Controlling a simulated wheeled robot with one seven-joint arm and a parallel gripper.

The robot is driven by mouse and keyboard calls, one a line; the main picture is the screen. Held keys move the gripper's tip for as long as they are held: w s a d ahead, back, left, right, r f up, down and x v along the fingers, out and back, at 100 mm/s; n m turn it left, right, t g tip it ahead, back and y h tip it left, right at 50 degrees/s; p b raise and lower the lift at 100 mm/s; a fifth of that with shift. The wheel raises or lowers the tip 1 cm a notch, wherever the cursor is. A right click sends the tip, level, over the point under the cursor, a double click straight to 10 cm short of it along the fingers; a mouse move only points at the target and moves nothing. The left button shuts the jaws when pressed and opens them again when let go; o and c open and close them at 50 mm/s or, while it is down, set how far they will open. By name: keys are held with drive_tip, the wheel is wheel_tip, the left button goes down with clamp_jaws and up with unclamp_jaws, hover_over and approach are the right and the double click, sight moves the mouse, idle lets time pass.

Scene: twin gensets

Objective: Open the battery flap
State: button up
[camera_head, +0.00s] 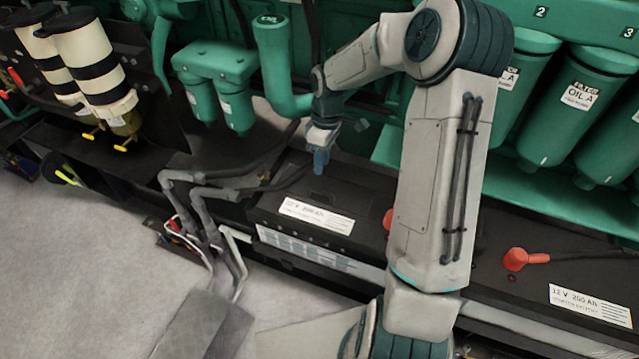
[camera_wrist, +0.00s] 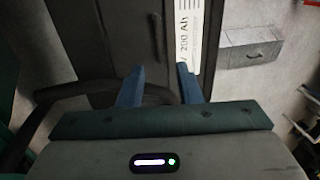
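The left battery (camera_head: 365,208) is a black case with a white "12 V 200 Ah" label (camera_head: 316,213) along its front edge. Its dark top carries a flap area with a small raised grip (camera_head: 322,197); the flap looks shut, lying flat. In the wrist view the battery top (camera_wrist: 115,35) fills the upper middle, with a narrow dark seam. My gripper (camera_head: 321,160) is above the back of this top, fingers pointing down. In the wrist view its two blue fingertips (camera_wrist: 159,75) are apart with nothing held between them. I cannot tell contact with the battery.
A dark cable (camera_wrist: 60,92) runs close by the fingers. Grey pipes (camera_head: 205,200) stand left of the battery. Red terminal caps (camera_head: 516,260) sit on the right battery. Green oil filters (camera_head: 580,100) are behind. A grey box (camera_wrist: 250,47) is at the right in the wrist view.

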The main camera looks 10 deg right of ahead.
hover_over(320, 197)
wheel_tip(320, 197, down, 8)
drive_tip(key=shift+r, duration=0.1)
drive_tip(key=shift+c, duration=0.3)
